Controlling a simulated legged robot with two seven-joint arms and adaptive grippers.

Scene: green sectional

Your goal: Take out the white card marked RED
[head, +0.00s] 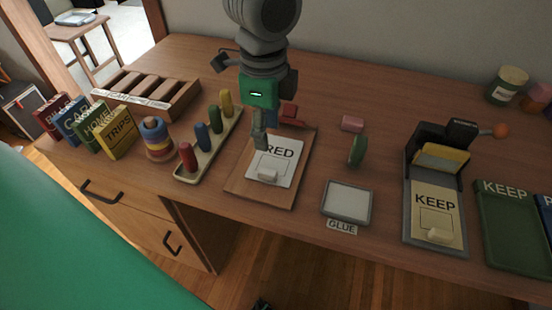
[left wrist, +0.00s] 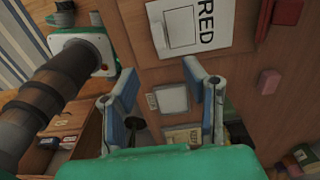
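The white card marked RED (head: 280,155) lies flat on a brown clipboard (head: 245,188), with a small pale tab (head: 267,175) near its lower edge. A red clip (head: 291,115) sits at the board's top. My left gripper (head: 260,143) points down over the card's upper left and hides part of that area. In the left wrist view the card (left wrist: 205,40) is at the top, and the left gripper's two blue-padded fingers (left wrist: 162,75) stand apart with nothing between them. I cannot tell its exact height above the card. My right gripper is not in view.
Right of the board are a pale GLUE pad (head: 348,203), a green upright piece (head: 357,150), a pink block (head: 352,123) and a grey device holding a KEEP card (head: 434,210). Left are a peg rack (head: 205,160), ring stack (head: 157,140) and labelled books (head: 117,135).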

